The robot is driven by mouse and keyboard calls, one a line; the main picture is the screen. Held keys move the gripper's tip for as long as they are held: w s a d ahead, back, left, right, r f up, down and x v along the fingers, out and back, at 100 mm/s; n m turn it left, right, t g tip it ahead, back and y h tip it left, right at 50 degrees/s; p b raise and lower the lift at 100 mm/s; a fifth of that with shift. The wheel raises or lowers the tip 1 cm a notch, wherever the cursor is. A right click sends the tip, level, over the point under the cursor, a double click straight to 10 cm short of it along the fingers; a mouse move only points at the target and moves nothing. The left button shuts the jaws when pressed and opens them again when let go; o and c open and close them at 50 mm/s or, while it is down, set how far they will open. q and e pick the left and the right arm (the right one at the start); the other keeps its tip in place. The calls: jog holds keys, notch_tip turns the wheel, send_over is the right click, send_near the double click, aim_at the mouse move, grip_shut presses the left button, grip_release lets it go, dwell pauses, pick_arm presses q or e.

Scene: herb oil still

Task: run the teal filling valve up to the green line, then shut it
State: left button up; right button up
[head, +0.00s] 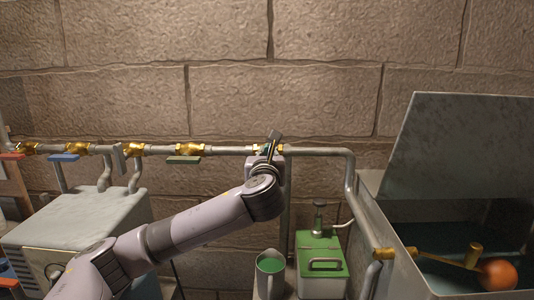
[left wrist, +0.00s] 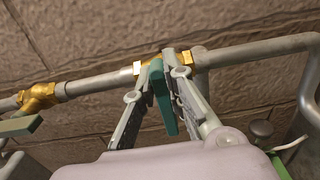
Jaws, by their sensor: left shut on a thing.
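The teal valve handle (left wrist: 164,100) shows in the left wrist view between the two fingers of my left gripper (left wrist: 161,72). The gripper is shut on it. The handle sticks out across the pipe from its brass valve body (left wrist: 148,62). In the head view my left gripper (head: 270,147) is at the pipe on the wall and mostly hides the handle. The open grey tank (head: 385,215) at the right holds dark water (head: 440,232). An orange float ball (head: 497,275) on a brass arm is in it. I cannot make out a green line. My right gripper is not in view.
Along the same pipe (head: 225,151) to the left are valves with olive (head: 184,160), blue (head: 64,157) and red (head: 11,156) handles. A green can (head: 321,275) and a jug of green liquid (head: 270,264) stand below. A metal box (head: 75,220) is at left.

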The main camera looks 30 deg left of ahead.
pick_arm(q)
jog(key=shift+a+n, duration=0.1)
jog(key=shift+n, duration=0.2)
grip_shut()
jog(key=shift+s+a+f+n, duration=0.1)
jog(key=shift+s+a+n, duration=0.05)
jog(key=shift+n, duration=0.85)
jog(key=shift+s+a+f+n, duration=0.1)
jog(key=shift+a+n, duration=0.15)
jog(key=shift+n, duration=0.85)
jog(key=shift+s+a+f+n, duration=0.1)
jog(key=shift+a+n, duration=0.1)
jog(key=shift+n, duration=0.9)
jog(key=o, duration=0.6)
grip_release()
jog(key=shift+o, duration=0.2)
jog(key=shift+s, duration=0.1)
jog(key=v, duration=1.2)
